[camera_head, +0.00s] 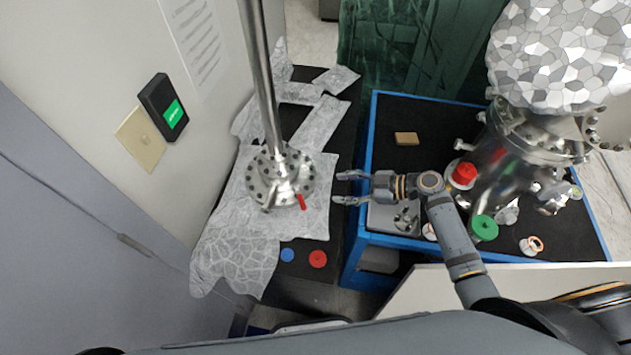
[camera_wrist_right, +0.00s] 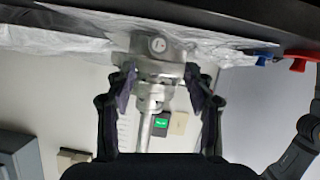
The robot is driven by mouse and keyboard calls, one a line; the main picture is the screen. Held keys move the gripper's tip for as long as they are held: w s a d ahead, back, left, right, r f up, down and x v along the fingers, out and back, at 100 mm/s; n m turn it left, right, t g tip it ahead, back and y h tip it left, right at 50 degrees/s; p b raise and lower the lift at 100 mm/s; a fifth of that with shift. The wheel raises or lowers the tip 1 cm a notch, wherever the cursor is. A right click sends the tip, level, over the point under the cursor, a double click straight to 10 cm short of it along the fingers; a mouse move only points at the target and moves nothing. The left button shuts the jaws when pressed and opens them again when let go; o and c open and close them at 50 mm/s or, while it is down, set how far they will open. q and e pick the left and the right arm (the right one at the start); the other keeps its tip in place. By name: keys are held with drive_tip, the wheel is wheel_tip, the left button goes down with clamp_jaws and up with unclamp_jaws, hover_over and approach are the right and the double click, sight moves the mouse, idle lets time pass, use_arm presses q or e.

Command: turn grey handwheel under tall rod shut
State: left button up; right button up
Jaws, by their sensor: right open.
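The tall metal rod (camera_head: 264,90) rises from a round bolted flange (camera_head: 262,190) on a foil-covered bench at the left. A small red piece (camera_head: 302,202) shows at the flange's front right. I cannot pick out a grey handwheel for certain in the head view. The right wrist view appears upside down; it shows a grey fitting (camera_wrist_right: 156,62) with a pale round face (camera_wrist_right: 158,45), with the rod running down from it. My right gripper (camera_head: 342,188) is open and empty, right of the flange and apart from it, pointing left. Its fingers (camera_wrist_right: 160,88) frame the fitting in the wrist view. My left gripper is not in view.
A blue knob (camera_head: 288,254) and a red knob (camera_head: 318,259) sit at the bench front. A blue-edged cart (camera_head: 372,130) on the right carries a foil-wrapped vessel (camera_head: 560,50), a red cap (camera_head: 464,174) and a green knob (camera_head: 484,228). A wall stands close on the left.

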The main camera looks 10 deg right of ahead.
sight(315, 188)
drive_tip(key=p+x, duration=0.2)
drive_tip(key=x, duration=0.5)
drive_tip(key=shift+w+a+f, duration=0.15)
drive_tip(key=shift+w+a, duration=0.15)
drive_tip(key=shift+a+f, duration=0.25)
drive_tip(key=shift+a, duration=0.2)
drive_tip(key=shift+w, duration=0.1)
clamp_jaws()
drive_tip(key=shift+w+f+m+g+b, duration=0.1)
drive_tip(key=shift+f+m+g+b, duration=0.25)
drive_tip(key=shift+b, duration=0.35)
drive_tip(key=shift+d+r+m+b, duration=0.1)
drive_tip(key=shift+r+m+b, duration=0.05)
drive_tip(key=shift+m+b, duration=0.25)
drive_tip(key=shift+r+m+g, duration=0.15)
drive_tip(key=shift+m+g, duration=0.1)
